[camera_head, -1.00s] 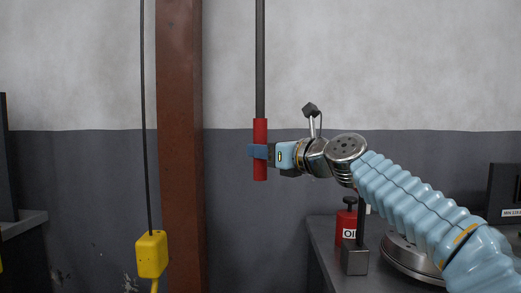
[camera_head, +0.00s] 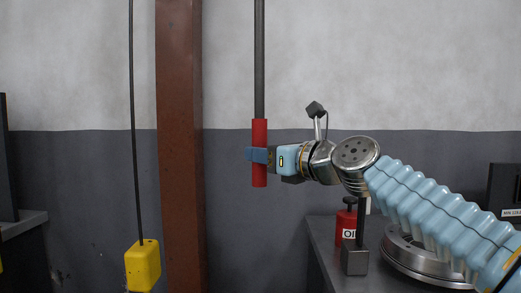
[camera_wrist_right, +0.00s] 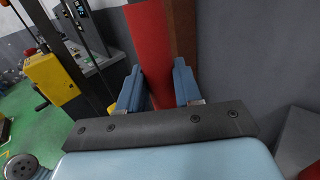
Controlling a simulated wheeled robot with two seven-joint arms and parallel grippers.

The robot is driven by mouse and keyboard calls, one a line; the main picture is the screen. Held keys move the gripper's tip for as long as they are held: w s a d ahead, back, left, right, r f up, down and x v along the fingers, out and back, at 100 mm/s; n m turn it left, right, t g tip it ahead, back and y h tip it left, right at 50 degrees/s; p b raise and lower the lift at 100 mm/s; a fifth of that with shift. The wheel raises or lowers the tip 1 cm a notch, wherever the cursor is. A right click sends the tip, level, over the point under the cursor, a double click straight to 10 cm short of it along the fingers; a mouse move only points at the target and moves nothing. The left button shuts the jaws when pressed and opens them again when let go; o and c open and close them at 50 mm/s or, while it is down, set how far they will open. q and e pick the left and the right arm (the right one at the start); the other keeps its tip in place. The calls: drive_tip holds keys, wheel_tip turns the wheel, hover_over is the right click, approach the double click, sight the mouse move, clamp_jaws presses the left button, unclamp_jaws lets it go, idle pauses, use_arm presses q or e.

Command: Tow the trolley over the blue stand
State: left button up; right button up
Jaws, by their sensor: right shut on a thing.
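My right gripper (camera_head: 260,155) is shut on the red handle (camera_head: 260,175) at the lower end of a dark vertical rod (camera_head: 260,60). In the right wrist view the red handle (camera_wrist_right: 152,50) stands between the two blue fingers (camera_wrist_right: 158,88). The handle hangs upright, with part of it showing above and below the fingers. My left gripper is not in view. I see no trolley and no blue stand in these frames.
A yellow pendant box (camera_head: 143,266) hangs on a dark cable left of the brown column (camera_head: 180,150). A workbench (camera_head: 318,262) at the right bears a red oil can (camera_head: 346,222) and a round metal disc (camera_head: 425,262), below my right arm.

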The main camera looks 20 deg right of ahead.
drive_tip(key=s+a, duration=0.4)
drive_tip(key=s, duration=0.5)
drive_tip(key=s+a, duration=0.4)
drive_tip(key=s, duration=0.5)
drive_tip(key=shift+a, duration=0.35)
drive_tip(key=o, duration=1.2)
drive_tip(key=shift+w, duration=0.15)
drive_tip(key=shift+c, duration=0.2)
idle(0.6)
